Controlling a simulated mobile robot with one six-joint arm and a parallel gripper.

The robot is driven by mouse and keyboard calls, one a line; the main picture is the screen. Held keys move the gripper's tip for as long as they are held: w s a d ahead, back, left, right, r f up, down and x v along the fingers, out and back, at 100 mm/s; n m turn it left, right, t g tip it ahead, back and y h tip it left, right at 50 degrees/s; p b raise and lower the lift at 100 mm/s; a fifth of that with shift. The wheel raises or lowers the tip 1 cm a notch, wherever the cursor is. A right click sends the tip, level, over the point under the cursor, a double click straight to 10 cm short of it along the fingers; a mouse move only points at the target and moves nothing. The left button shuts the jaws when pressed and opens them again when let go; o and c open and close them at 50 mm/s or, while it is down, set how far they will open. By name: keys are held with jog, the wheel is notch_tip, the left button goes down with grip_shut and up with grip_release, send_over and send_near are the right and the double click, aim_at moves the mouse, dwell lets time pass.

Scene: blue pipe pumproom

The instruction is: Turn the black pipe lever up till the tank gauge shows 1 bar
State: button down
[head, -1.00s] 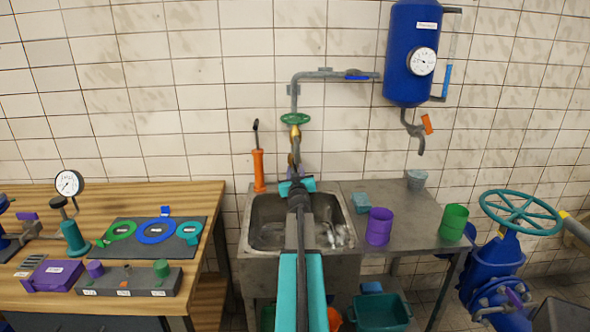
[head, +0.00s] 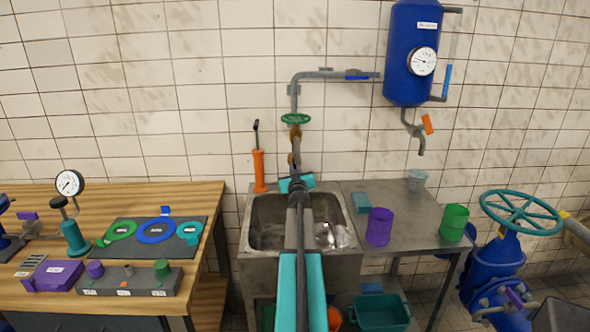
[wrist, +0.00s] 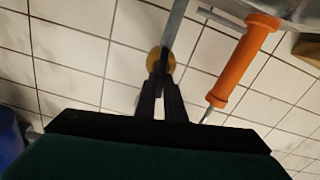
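The blue tank (head: 411,40) hangs on the wall at upper right in the head view. Its round white gauge (head: 423,61) faces me, but its scale is too small to read. A grey pipe (head: 318,75) runs left from near the tank, then down to a green handwheel (head: 296,119) and a brass part (head: 295,133). My gripper (head: 296,160) is in front of the pipe just below this part. In the wrist view my gripper's dark fingers (wrist: 160,88) are close together at a round brass part (wrist: 160,60). I cannot make out the black lever or whether it is between them.
A sink (head: 270,238) lies below my arm. An orange pump (head: 259,170) stands left of the pipe. Purple (head: 379,227) and green (head: 454,222) cups stand on the right counter. A wooden bench (head: 205,270) with tools is at left.

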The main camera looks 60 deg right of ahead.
jog(key=shift+w, duration=0.1)
jog(key=shift+a+n+b, duration=0.1)
jog(key=shift+n+b, duration=0.2)
jog(key=shift+n, duration=0.9)
jog(key=c, duration=1.8)
grip_release()
jog(key=shift+c, duration=0.2)
jog(key=v, duration=1.3)
jog(key=shift+a, duration=0.35)
